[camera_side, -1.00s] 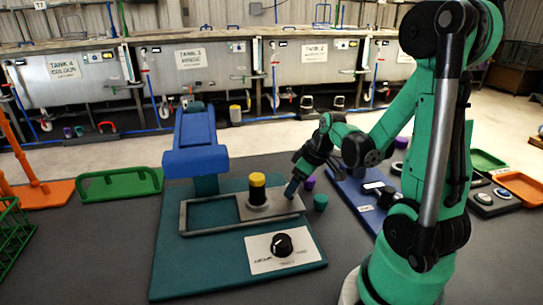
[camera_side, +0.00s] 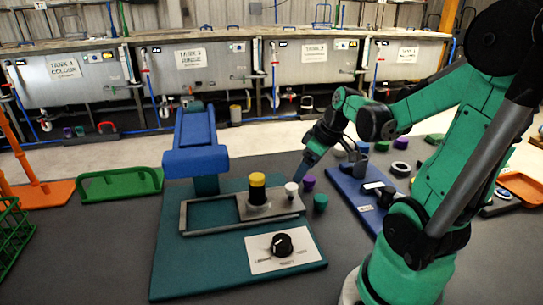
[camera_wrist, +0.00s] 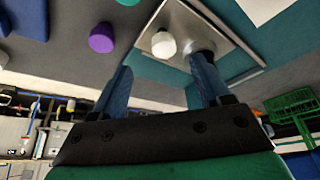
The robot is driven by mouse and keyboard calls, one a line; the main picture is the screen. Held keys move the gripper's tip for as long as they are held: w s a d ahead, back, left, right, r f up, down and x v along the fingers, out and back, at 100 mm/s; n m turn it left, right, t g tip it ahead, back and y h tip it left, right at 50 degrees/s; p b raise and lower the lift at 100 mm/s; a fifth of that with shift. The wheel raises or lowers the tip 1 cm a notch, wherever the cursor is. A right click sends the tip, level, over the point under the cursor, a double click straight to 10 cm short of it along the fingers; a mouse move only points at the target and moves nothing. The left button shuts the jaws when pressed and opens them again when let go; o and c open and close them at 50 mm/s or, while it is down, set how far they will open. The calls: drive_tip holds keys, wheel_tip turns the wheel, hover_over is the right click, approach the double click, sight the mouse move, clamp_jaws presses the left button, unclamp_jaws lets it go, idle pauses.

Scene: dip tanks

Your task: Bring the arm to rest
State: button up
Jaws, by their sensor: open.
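My gripper (camera_side: 300,178) is above the right end of the grey metal frame (camera_side: 222,232) on the teal board, near a small white knob (camera_side: 291,188). In the wrist view its two blue fingers (camera_wrist: 160,90) are spread apart with nothing between them. The white knob (camera_wrist: 164,44) shows beyond the fingers, on the metal plate. A yellow-topped black cylinder (camera_side: 257,189) stands upright on the plate, left of the knob.
A purple piece (camera_side: 308,183) and a green piece (camera_side: 320,202) stand right of the board. A blue board (camera_side: 352,192) with black parts lies further right. A blue stand (camera_side: 197,160) rises at the teal board's back. Tanks line the back.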

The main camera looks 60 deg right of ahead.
drive_tip(key=shift+r, duration=0.1)
drive_tip(key=w+a+r+t, duration=0.1)
drive_tip(key=w+a+r, duration=0.1)
drive_tip(key=a, duration=0.6)
drive_tip(key=w+a+r+t, duration=0.1)
drive_tip(key=w+a+r, duration=0.1)
drive_tip(key=a, duration=0.6)
drive_tip(key=shift+a+t, duration=0.25)
drive_tip(key=shift+t, duration=0.15)
idle(0.5)
